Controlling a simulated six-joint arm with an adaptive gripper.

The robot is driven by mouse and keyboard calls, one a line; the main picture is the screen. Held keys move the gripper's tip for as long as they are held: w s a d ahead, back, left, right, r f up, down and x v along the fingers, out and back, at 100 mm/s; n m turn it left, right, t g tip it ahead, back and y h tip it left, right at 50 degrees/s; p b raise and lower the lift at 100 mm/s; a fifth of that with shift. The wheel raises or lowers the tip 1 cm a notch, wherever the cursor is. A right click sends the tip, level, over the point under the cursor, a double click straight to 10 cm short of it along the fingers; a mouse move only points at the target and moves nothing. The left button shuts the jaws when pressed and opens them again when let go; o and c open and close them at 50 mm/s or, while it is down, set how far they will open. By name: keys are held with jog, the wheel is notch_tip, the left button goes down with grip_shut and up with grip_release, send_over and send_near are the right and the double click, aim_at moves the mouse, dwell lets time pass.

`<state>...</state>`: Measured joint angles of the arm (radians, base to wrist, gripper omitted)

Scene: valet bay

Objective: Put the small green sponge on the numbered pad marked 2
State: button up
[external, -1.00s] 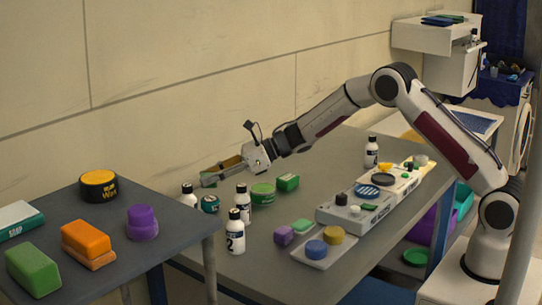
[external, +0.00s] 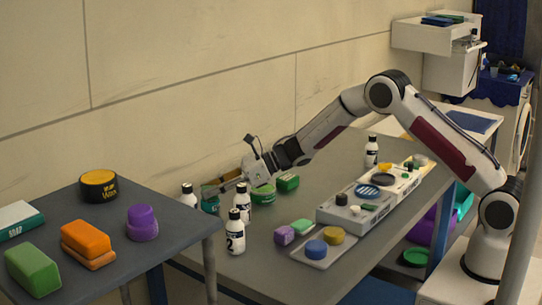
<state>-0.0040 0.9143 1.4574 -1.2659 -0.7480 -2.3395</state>
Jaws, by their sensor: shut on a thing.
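My gripper (external: 224,184) is low over the far left part of the long grey table, near the wall. It is shut on a small green thing (external: 209,189), which looks like the small green sponge; its outline is hard to make out. It shows just above or in front of a round teal tin, and I cannot tell whether they touch. The pad marked 2 cannot be made out; a 2 shows on a white bottle (external: 235,238).
White bottles with black caps (external: 242,201) stand close around my gripper. A green tin (external: 263,194) and a green box (external: 288,183) are to its right. A grey caddy (external: 340,217) stands further right. A separate dark table (external: 130,265) at left holds sponges and a wax tin.

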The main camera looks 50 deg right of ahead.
jog(key=o, duration=0.8)
jog(key=shift+c, duration=0.2)
jog(key=shift+r, duration=0.15)
jog(key=v, duration=1.2)
